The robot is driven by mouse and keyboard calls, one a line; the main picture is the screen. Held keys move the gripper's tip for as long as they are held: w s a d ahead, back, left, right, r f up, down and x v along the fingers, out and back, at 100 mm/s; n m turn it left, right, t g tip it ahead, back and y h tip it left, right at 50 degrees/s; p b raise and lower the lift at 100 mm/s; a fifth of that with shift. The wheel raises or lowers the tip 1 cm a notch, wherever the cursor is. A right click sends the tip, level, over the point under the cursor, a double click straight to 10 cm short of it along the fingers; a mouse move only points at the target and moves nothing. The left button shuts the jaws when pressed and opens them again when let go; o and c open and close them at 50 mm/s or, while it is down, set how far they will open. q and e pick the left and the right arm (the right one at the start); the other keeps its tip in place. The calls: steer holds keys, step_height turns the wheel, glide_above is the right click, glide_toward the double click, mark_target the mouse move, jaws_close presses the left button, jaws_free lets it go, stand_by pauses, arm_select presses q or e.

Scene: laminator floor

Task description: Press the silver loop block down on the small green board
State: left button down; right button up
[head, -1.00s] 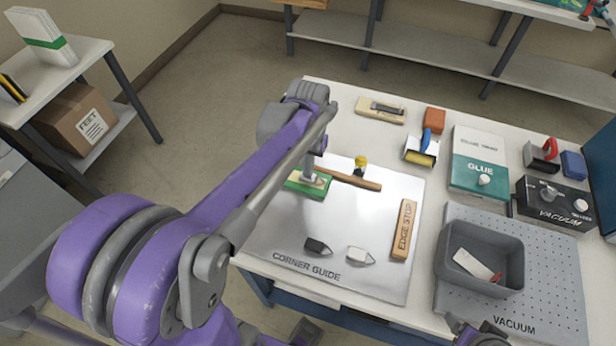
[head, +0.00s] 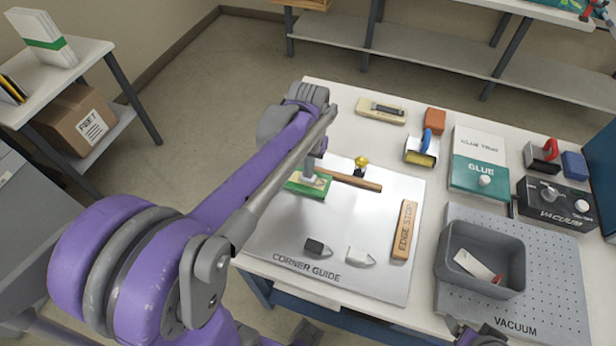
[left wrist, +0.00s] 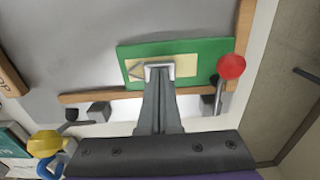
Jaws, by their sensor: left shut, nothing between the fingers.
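The small green board (head: 309,190) lies flat at the upper left of the metal plate; it shows larger in the left wrist view (left wrist: 210,50). A pale cream piece with a thin grey loop-like outline (left wrist: 134,69) lies on it, and I take this for the silver loop block. My left gripper (head: 314,177) is shut and empty, pointing down over the board. In the left wrist view its fingertips (left wrist: 160,72) cover the middle of the pale piece and appear to touch it. Part of my right arm shows at the bottom edge; its fingers are not clear.
A wooden bar (head: 352,180) and a yellow knob (head: 361,161) are beside the board. A red knob (left wrist: 231,66) stands close to the board's corner. The edge stop (head: 404,230), a dark block (head: 318,248) and a pale block (head: 360,256) lie on the plate. A grey tray (head: 455,262) is right.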

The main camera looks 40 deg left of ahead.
stand_by(0.6)
arm_select(q)
steer(key=shift+r+p, duration=2.05)
steer(key=shift+r, duration=1.45)
arm_select(e)
steer(key=r, duration=0.1)
steer(key=w+r, duration=0.1)
steer(key=r, duration=0.1)
steer(key=w+r, duration=0.1)
steer(key=r, duration=0.1)
steer(key=shift+r, duration=0.2)
arm_select(q)
steer(key=s+d+f+m+t, duration=0.1)
steer(key=s+d+t, duration=0.1)
steer(key=s+d, duration=0.1)
steer(key=s+d+f+m+t, duration=0.1)
steer(key=s+d+t, duration=0.1)
steer(key=d, duration=0.3)
steer(key=s+d+f+m+t, duration=0.1)
steer(key=s+d, duration=0.3)
steer(key=shift+s+f+m+t, duration=0.2)
steer(key=shift+m+t, duration=0.1)
steer(key=shift+t, duration=0.1)
